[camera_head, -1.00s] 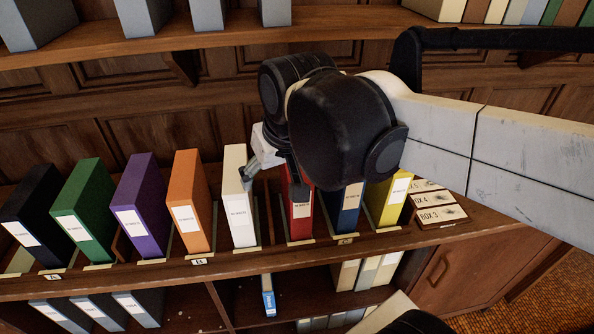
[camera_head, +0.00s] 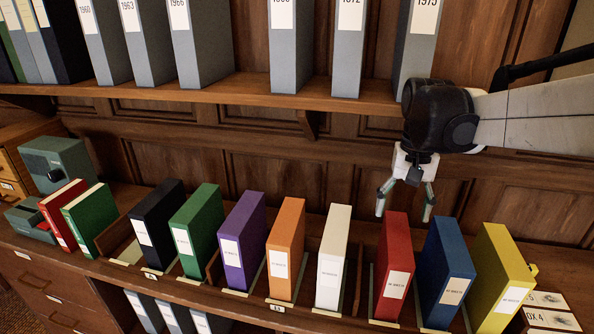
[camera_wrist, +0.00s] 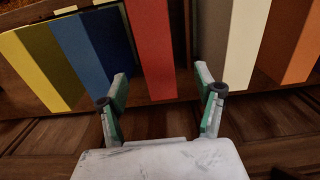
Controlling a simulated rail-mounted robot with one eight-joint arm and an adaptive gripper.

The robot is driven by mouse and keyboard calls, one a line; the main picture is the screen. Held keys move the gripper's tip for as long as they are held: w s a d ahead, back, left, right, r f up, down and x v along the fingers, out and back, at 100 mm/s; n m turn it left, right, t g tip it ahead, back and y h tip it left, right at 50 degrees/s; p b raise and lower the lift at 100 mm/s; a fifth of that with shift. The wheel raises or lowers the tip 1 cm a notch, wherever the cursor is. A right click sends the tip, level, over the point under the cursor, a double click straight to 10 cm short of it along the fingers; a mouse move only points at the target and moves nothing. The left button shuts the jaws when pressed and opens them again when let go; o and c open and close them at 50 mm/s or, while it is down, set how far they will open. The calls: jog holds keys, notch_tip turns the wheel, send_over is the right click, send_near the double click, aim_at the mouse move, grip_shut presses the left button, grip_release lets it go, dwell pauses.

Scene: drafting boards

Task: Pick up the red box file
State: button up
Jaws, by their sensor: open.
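The red box file (camera_head: 393,266) stands upright on the shelf between the white file and the blue file, with a pale label on its spine. My gripper (camera_head: 406,207) is open and empty, just above and behind the top of the red file in the head view. In the wrist view, the red file (camera_wrist: 151,50) shows beyond the fingers, roughly in line with the gap of my gripper (camera_wrist: 164,82), slightly left of its middle. No contact with the file can be made out.
Orange (camera_head: 286,249), purple, green, black and yellow (camera_head: 500,280) files share the shelf (camera_head: 230,307). An upper shelf (camera_head: 250,94) holds grey files. A red book and a green book stand at left.

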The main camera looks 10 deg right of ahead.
aim_at(396, 235)
notch_tip(396, 235, down, 6)
jog(key=shift+f, duration=0.1)
jog(key=shift+s+d+f+p, duration=0.1)
jog(key=shift+d+f+p, duration=0.1)
jog(key=shift+f, duration=1.1)
jog(key=shift+d+f+p, duration=0.1)
jog(key=shift+f+p, duration=0.05)
jog(key=shift+f, duration=1.15)
jog(key=shift+c, duration=0.4)
grip_shut()
